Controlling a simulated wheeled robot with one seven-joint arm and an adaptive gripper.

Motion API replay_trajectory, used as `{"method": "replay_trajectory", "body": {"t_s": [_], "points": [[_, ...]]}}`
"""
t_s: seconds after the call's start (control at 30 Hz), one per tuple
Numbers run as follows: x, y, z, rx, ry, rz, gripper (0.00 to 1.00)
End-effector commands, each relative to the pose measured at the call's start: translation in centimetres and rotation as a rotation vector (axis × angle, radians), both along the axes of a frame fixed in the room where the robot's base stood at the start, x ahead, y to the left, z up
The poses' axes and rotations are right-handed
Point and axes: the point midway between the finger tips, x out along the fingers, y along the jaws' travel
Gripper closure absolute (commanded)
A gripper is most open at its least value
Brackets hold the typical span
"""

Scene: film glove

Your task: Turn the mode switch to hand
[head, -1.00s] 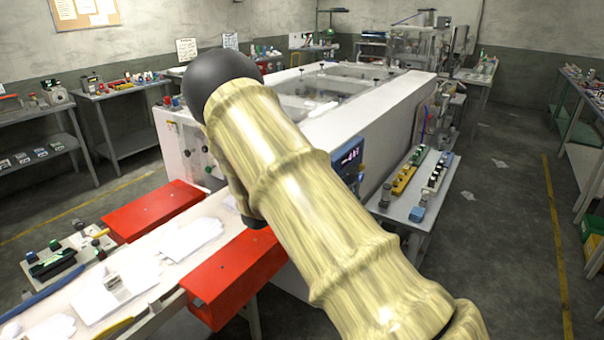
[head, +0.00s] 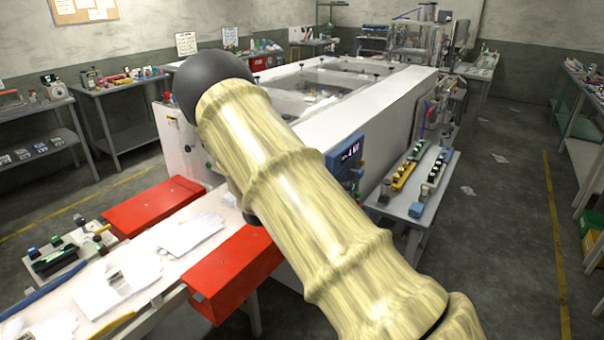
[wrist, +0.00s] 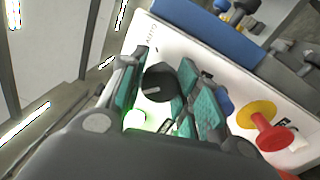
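The mode switch (wrist: 160,82) is a round black knob on a white panel in the wrist view. A pale mark shows on its lower left side. The word AUTO is printed on the panel above it; other lettering near it is partly covered and unreadable. My gripper (wrist: 161,73) is open, its teal-padded fingers on the left and right of the knob. I cannot tell whether the pads touch it. In the head view my arm hides the gripper and the switch.
A glowing green button (wrist: 139,120) lies just below the knob. A red mushroom button (wrist: 272,136) on a yellow ring stands to the right. A blue box (wrist: 215,30) borders the panel above. In the head view red covers (head: 236,272) flank the conveyor.

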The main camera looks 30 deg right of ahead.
Motion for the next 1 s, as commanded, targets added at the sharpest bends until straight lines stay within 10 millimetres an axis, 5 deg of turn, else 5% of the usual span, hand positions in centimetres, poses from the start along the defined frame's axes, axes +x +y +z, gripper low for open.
{"method": "replay_trajectory", "body": {"t_s": [0.1,0.53,1.0], "points": [[0.0,0.0,0.0,0.000,0.000,0.000,0.47],[-0.3,0.6,0.0,0.000,-0.001,-0.002,0.47],[-3.3,7.8,-0.7,0.000,0.000,-0.001,0.47]]}}
